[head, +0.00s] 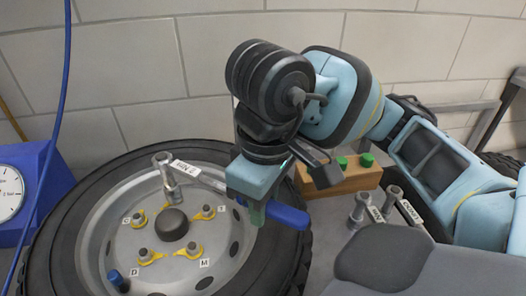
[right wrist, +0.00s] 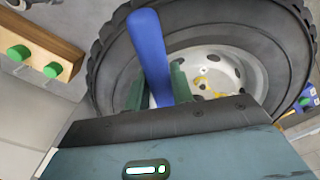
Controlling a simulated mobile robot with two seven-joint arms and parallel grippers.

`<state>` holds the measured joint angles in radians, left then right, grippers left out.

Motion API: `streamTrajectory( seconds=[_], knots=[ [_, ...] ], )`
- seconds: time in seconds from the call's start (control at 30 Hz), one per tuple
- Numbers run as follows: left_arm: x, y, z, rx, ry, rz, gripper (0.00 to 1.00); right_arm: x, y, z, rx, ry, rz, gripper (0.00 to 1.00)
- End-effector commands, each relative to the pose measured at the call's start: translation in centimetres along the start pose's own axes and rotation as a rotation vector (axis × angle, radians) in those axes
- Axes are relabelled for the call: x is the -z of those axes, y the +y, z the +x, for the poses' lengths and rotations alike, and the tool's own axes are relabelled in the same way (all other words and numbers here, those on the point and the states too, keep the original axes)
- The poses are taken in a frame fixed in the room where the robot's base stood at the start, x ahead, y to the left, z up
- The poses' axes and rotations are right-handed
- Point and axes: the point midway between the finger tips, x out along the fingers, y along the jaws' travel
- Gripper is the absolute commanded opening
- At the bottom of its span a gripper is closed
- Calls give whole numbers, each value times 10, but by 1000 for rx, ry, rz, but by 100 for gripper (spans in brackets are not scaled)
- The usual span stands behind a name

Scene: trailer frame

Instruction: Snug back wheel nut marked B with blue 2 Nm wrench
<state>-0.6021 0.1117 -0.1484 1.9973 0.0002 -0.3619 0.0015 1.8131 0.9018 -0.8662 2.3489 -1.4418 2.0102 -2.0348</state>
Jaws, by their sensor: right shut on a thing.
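My right gripper (head: 258,208) is shut on the blue handle (head: 288,216) of a wrench. The handle also shows between the fingers in the right wrist view (right wrist: 150,55). The grey shaft reaches left, with a white label (head: 200,172) whose text I cannot read surely. The wrench's grey socket (head: 170,188) points down at the top nut position of the wheel (head: 92,262). That nut is mostly hidden, and no letter B shows. I cannot tell whether the socket touches it. Other nuts with yellow pointers (head: 192,248) surround the dark hub. My left gripper is not in view.
A wooden block (head: 338,181) with green knobs stands behind my right gripper. Two more labelled wrenches (head: 375,210) stand right of the tyre. A blue gauge box (head: 42,182) is at the left; a small blue cylinder (head: 117,281) is on the lower rim.

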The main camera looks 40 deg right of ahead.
Motion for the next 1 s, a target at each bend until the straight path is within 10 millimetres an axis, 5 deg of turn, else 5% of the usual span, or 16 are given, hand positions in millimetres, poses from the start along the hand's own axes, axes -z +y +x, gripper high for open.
streamTrajectory(
  seconds=[1.0],
  knots=[
    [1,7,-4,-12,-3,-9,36,1,0,-10,0,7,2,0]
  ],
)
